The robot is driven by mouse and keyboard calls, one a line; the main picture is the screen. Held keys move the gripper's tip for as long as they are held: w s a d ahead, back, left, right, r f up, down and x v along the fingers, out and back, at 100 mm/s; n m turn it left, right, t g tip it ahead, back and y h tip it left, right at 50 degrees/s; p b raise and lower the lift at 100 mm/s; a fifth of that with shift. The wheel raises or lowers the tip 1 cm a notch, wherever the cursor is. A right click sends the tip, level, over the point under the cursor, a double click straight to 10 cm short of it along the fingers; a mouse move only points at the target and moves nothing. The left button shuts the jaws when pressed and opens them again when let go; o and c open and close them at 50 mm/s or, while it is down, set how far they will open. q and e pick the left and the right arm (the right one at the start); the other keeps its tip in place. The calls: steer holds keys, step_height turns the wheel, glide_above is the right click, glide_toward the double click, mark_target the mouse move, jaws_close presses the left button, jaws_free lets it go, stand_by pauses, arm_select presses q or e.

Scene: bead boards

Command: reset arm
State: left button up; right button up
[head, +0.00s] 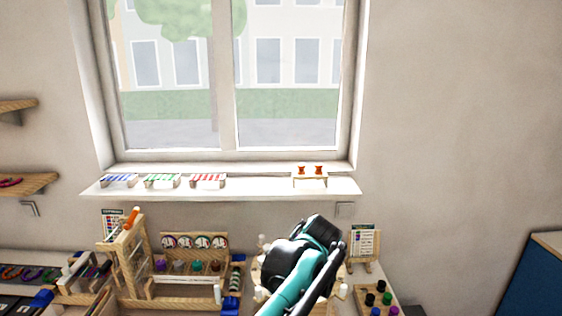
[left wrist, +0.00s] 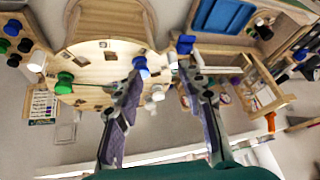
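My left gripper (left wrist: 160,72) is open in the left wrist view, with its two dark fingers spread and nothing between them. It hangs over the edge of a round wooden board (left wrist: 105,62) with several pegs. A blue peg (left wrist: 140,66) shows at one fingertip and a blue block (left wrist: 185,44) at the other; I cannot tell whether they touch. In the head view, my black and teal arm (head: 300,268) reaches up from the bottom centre and covers much of the round board (head: 257,274). Its fingertips are hard to make out there. My right gripper is not in view.
A wooden frame with an orange handle (head: 131,218) and a rack (head: 195,242) stand left of the arm. A card stand (head: 364,243) and colored pegs (head: 376,300) are at right. The windowsill (head: 250,186) holds several small trays. The wall at right is bare.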

arm_select(q)
steer(key=s+a+f+m+h+b, duration=0.1)
steer(key=s+a+f, duration=0.2)
steer(key=s+a, duration=0.35)
steer(key=s+a+f+m+h+b, duration=0.1)
steer(key=s+a+f+m+b, duration=0.15)
steer(key=s+a, duration=0.35)
steer(key=s+a+f+m+t+h+b, duration=0.1)
steer(key=s+a+f+t, duration=0.1)
steer(key=s+a+f, duration=0.4)
steer(key=s+f, duration=0.3)
steer(key=f, duration=0.1)
steer(key=shift+t, duration=0.3)
